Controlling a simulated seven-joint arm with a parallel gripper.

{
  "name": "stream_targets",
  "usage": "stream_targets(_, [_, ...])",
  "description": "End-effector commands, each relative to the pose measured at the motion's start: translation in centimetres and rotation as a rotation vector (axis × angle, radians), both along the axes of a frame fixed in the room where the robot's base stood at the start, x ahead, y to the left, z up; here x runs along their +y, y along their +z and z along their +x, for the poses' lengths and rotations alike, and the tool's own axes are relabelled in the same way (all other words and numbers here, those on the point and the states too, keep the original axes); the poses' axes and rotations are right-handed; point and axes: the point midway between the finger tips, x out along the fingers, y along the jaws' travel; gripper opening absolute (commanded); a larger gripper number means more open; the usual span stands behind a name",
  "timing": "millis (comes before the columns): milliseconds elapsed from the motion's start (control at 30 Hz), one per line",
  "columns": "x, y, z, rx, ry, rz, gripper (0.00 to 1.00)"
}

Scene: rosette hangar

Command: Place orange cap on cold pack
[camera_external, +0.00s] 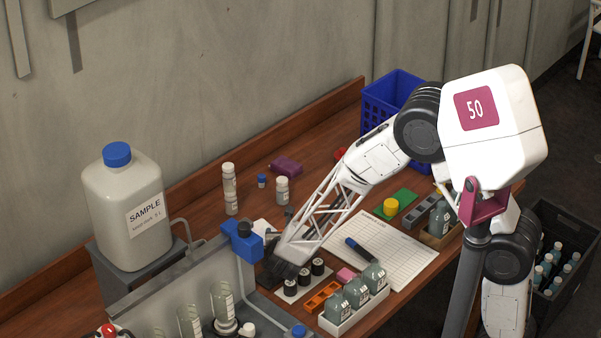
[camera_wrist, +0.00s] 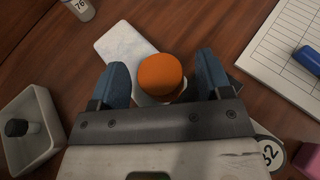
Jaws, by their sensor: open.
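The orange cap (camera_wrist: 161,75) is round and sits between the two blue fingers of my gripper (camera_wrist: 162,64) in the wrist view. My gripper is open, with a finger on either side of the cap and small gaps visible. A pale, flat pack, apparently the cold pack (camera_wrist: 121,46), lies on the wood just beyond the cap. The cap overlaps its near edge in the picture; I cannot tell whether they touch. A whitish piece shows under the cap. In the external view my gripper (camera_external: 279,266) is low over the table, and the cap is hidden. The pale pack (camera_external: 262,227) partly shows behind it.
A white tray (camera_wrist: 57,148) holding a dark object is left of my gripper. A lined sheet (camera_external: 385,252) with a blue marker (camera_external: 360,249) lies to the right. White bottles (camera_external: 230,190) stand behind. Black-topped vials (camera_external: 304,276) and grey bottles (camera_external: 356,292) crowd the front.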

Motion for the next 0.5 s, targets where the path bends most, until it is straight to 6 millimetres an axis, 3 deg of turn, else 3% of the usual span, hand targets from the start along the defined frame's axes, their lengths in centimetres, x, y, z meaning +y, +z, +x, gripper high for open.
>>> stream_targets(500, [0.0,1.5,-3.5,0.000,0.002,0.001,0.72])
